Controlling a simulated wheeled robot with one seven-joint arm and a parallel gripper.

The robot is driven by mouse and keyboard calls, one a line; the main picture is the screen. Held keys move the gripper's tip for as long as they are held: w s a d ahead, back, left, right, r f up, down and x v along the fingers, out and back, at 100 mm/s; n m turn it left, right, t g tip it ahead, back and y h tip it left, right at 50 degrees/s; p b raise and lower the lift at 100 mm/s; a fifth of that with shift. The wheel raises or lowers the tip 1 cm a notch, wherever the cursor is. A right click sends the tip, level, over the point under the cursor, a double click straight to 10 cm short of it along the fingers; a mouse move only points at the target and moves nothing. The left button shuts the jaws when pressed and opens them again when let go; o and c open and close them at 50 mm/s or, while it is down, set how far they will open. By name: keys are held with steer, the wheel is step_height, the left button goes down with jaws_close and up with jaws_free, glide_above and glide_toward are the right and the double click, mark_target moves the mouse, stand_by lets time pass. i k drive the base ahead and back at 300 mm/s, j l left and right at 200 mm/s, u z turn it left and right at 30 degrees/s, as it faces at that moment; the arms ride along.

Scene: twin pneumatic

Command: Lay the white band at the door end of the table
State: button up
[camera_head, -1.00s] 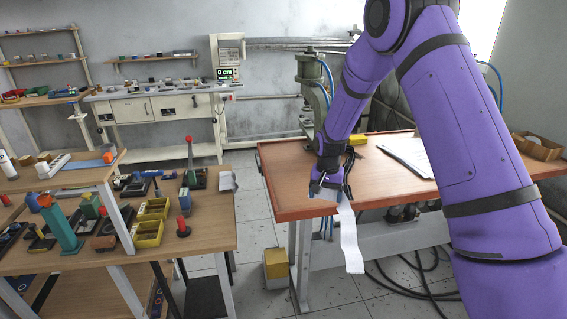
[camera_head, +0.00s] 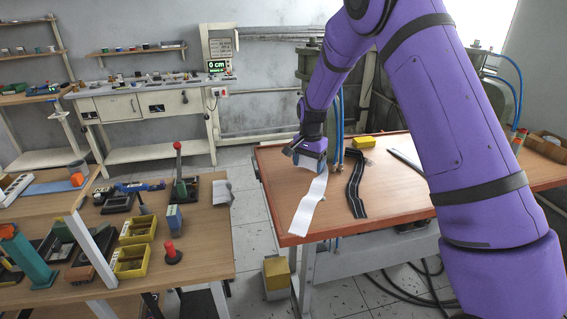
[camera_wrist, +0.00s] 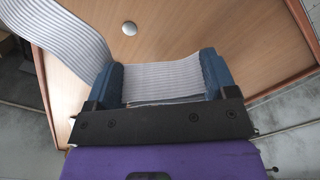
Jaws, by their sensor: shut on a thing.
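The white band (camera_head: 309,204) is a long, ribbed strip. My gripper (camera_head: 310,158) is shut on it near its far end, over the left part of the orange-brown table (camera_head: 405,200). From my gripper the band runs forward and down to the table's front left corner. I cannot tell how much of it touches the top. In the wrist view the band (camera_wrist: 165,80) spans between my blue fingers, and a loose length (camera_wrist: 60,35) curves away to the upper left. The door is not clearly in view.
A black band with white lines (camera_head: 356,185) lies to the right of the white band. A yellow block (camera_head: 364,141) sits behind it. A press (camera_head: 309,68) stands at the table's back. A cluttered bench (camera_head: 205,245) is at left, across a floor gap.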

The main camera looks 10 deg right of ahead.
mark_target(284, 168)
steer(key=i, duration=0.95)
